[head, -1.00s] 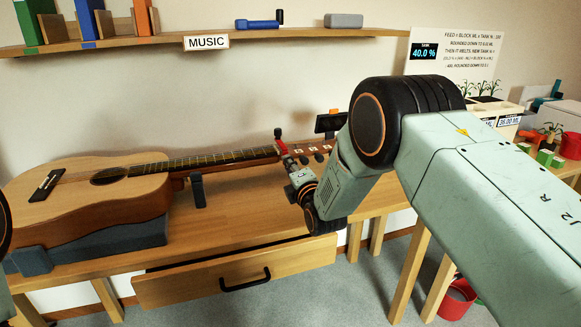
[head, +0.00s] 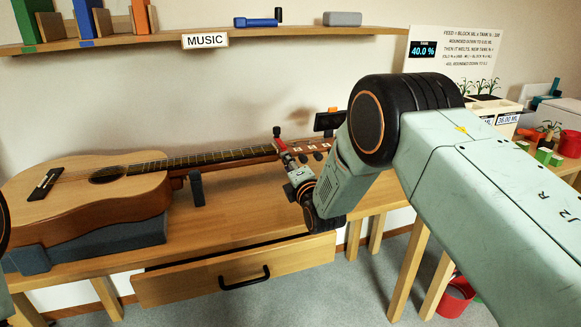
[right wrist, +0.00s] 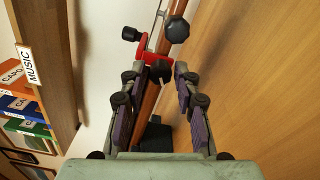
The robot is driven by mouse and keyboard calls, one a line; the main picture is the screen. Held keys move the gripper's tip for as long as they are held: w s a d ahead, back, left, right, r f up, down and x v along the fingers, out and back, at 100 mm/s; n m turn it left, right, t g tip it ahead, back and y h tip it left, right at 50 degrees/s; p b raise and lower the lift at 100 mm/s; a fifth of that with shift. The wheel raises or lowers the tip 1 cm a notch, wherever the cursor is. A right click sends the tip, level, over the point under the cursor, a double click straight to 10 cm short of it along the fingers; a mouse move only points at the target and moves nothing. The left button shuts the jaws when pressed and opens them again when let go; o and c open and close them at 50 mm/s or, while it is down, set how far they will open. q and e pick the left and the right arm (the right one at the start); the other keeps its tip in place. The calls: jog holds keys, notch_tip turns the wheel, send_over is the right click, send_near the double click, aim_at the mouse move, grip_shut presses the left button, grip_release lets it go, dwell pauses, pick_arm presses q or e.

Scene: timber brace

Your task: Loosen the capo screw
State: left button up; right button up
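The acoustic guitar (head: 95,195) lies on the bench with its neck pointing right. A red capo (head: 281,145) with dark knobs is clamped on the neck near the headstock. My right gripper (head: 288,162) is close at the near side of the capo. In the right wrist view, the red capo (right wrist: 155,57) is just beyond my right fingertips (right wrist: 161,72). The fingers are apart, with a black knob (right wrist: 160,71) in the gap; I see no clear contact with it. Other black knobs stick out beyond. My left gripper is out of view.
A grey cradle (head: 110,243) supports the guitar body, and a dark neck rest (head: 197,188) stands under the neck. A drawer (head: 235,270) sits partly open below the bench. A small dark device (head: 327,122) is at the headstock. The bench front is clear.

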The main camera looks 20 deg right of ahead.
jog(key=s, duration=1.2)
jog(key=shift+d, duration=0.2)
jog(key=s+f+m+g, duration=1)
jog(key=s+f+m, duration=0.65)
jog(key=f, duration=0.25)
jog(key=s+f+m+g, duration=0.2)
jog(key=s+f+g, duration=0.2)
jog(key=s, duration=1)
jog(key=s+f+m+g, duration=0.3)
jog(key=s+g, duration=0.1)
jog(key=s, duration=1)
jog(key=shift+d+f+h, duration=0.3)
jog(key=shift+f, duration=0.05)
